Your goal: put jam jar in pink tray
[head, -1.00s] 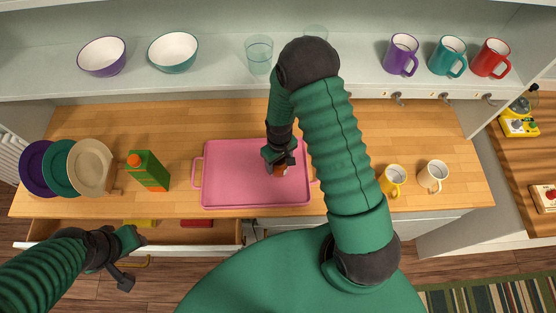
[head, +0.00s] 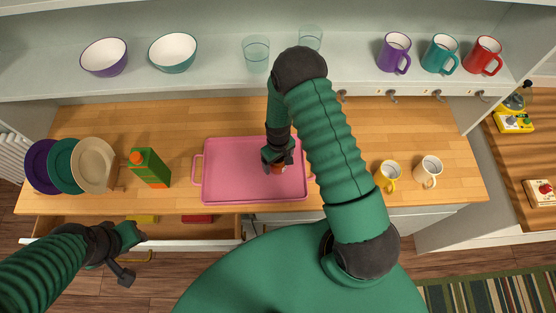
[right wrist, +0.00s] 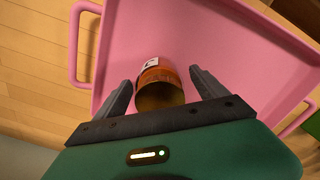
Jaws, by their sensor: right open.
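The jam jar (right wrist: 161,82), orange-brown with a whitish patch on its label, is over the pink tray (head: 230,178). In the right wrist view it is between the two fingers of my right gripper (right wrist: 163,88), which are open with a gap on each side of it. In the head view my right gripper (head: 277,160) is low over the right part of the tray and hides most of the jar (head: 277,170). Whether the jar rests fully on the tray floor is hard to tell. My left gripper (head: 133,238) is at the lower left by the open drawer; its fingers are unclear.
A juice carton (head: 150,168) and racked plates (head: 93,165) stand left of the tray. A yellow mug (head: 387,176) and a cream mug (head: 428,172) stand right. The drawer (head: 170,230) is open below the counter. Bowls, glasses and mugs line the shelf above.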

